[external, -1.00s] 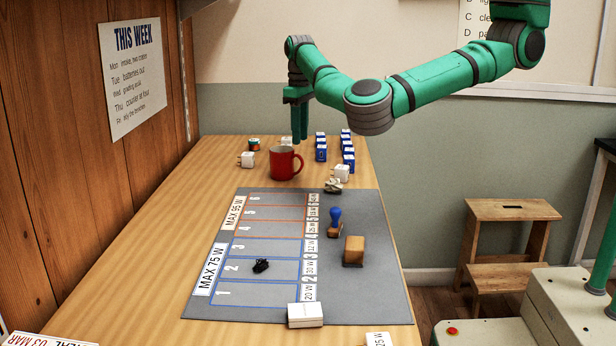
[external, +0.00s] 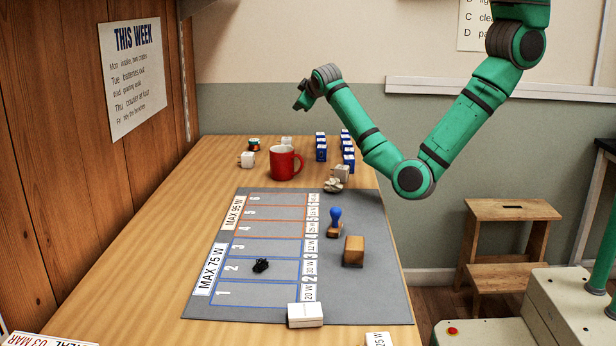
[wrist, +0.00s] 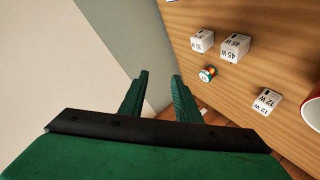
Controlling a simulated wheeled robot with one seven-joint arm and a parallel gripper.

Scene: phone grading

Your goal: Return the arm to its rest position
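My green arm is raised and folded above the right side of the table (external: 160,270). My gripper (external: 303,100) is high above the table's far end, pointing left. In the wrist view my gripper (wrist: 160,88) shows its two fingers apart with nothing between them. The gripper touches nothing.
A red mug (external: 283,163), white chargers (external: 247,159), a spool (external: 254,144) and several blue boxes (external: 347,150) stand at the far end. A grey mat (external: 370,290) holds a stamp (external: 335,222), a wooden block (external: 353,251) and a black item (external: 261,265). Wood panelling (external: 60,200) borders the left.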

